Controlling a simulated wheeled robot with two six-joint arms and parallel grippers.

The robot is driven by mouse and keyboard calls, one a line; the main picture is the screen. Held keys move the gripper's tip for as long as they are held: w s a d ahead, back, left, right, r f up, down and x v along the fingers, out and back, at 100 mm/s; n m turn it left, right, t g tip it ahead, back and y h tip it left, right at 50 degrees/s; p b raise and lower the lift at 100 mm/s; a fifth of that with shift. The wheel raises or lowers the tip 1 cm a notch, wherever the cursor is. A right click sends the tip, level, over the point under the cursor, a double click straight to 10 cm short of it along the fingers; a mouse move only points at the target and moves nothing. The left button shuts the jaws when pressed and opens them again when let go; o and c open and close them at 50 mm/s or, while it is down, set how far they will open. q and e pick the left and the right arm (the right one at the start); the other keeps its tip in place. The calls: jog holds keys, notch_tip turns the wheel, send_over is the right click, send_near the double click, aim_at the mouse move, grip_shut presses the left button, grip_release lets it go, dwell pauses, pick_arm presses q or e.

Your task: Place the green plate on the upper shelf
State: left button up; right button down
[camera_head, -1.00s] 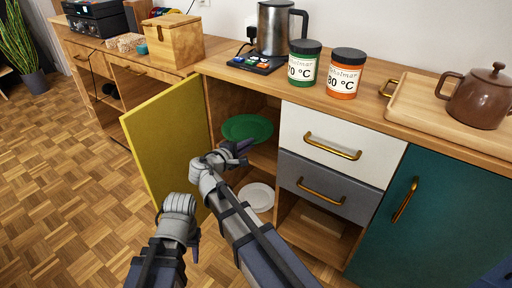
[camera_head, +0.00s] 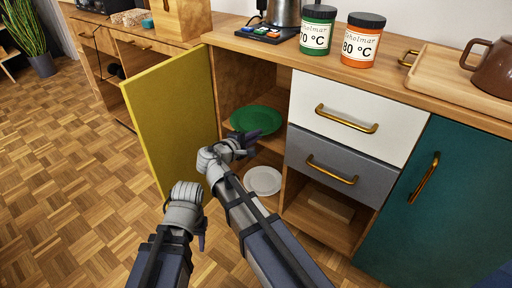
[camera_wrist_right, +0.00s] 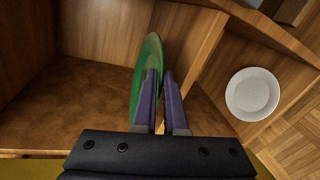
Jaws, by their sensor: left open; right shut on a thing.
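The green plate (camera_head: 256,120) is inside the open cabinet at the level of the upper shelf (camera_head: 231,132). My right gripper (camera_head: 254,140) reaches in from the front and is shut on the plate's near rim. In the right wrist view the plate (camera_wrist_right: 150,60) shows nearly edge-on at the fingertips (camera_wrist_right: 160,76). The shelf board (camera_wrist_right: 200,60) is beside it in that view; I cannot tell whether plate and board touch. My left gripper (camera_head: 201,236) is open and empty, low in front of the yellow door.
A white plate (camera_head: 263,180) lies below in the cabinet, also in the right wrist view (camera_wrist_right: 252,94). The yellow door (camera_head: 172,122) stands open at left. White and grey drawers (camera_head: 345,114) are shut at right. Jars and a kettle stand on the countertop.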

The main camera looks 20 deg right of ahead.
notch_tip(320, 180, down, 4)
jog(key=b, duration=0.3)
jog(key=shift+r, duration=0.2)
jog(key=c, duration=1.4)
grip_release()
jog(key=shift+f+b, duration=0.2)
jog(key=shift+b, duration=0.1)
jog(key=shift+c, duration=0.2)
jog(key=o, duration=0.5)
jog(key=shift+r, duration=0.1)
jog(key=shift+c, duration=0.2)
